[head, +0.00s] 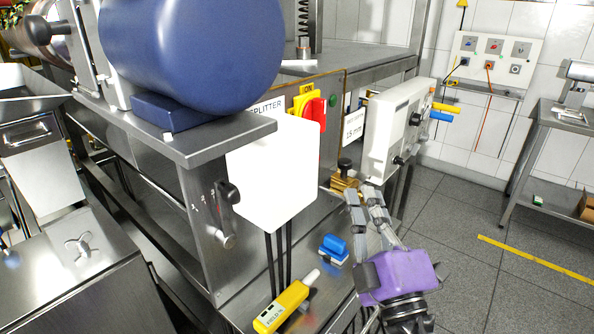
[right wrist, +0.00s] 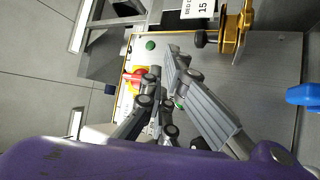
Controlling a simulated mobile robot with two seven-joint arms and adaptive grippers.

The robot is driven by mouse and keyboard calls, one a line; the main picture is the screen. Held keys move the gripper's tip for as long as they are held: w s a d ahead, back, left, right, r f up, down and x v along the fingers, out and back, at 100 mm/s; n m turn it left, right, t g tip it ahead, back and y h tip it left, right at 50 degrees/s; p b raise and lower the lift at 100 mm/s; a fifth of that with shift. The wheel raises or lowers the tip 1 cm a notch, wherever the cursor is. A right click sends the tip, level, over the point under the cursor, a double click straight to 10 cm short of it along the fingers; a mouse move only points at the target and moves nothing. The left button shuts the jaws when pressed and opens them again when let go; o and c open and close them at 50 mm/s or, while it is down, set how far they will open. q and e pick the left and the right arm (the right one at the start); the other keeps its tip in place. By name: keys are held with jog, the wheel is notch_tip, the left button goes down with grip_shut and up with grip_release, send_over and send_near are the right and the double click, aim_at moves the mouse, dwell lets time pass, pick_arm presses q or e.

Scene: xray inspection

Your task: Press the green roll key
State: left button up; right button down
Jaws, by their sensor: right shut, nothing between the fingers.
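My right gripper (head: 364,190), with a purple body, reaches up from the lower right of the head view. Its grey fingers are shut and empty, in front of the machine near the brass fitting (head: 345,183). A round green button (head: 333,100) is on the machine panel beside the red and yellow switch (head: 312,106). It also shows in the right wrist view (right wrist: 150,45), past the fingertips. A second small green spot (right wrist: 178,103) shows between the fingers there, partly hidden by them. I cannot tell which one is the roll key. My left gripper is not in view.
A white box (head: 275,170) and a grey control box (head: 395,130) flank the panel. A yellow handheld meter (head: 283,305) and a blue-handled item (head: 334,247) lie on the lower steel shelf. A large blue cylinder (head: 190,50) sits above. The floor at right is open.

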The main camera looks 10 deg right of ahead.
aim_at(296, 171)
jog(key=w+a+p, duration=0.1)
jog(key=w+a, duration=0.4)
jog(key=w, duration=0.2)
jog(key=shift+a, duration=0.15)
dwell(0.3)
dwell(0.8)
jog(key=shift+w, duration=0.1)
dwell(0.5)
jog(key=shift+w+a, duration=0.25)
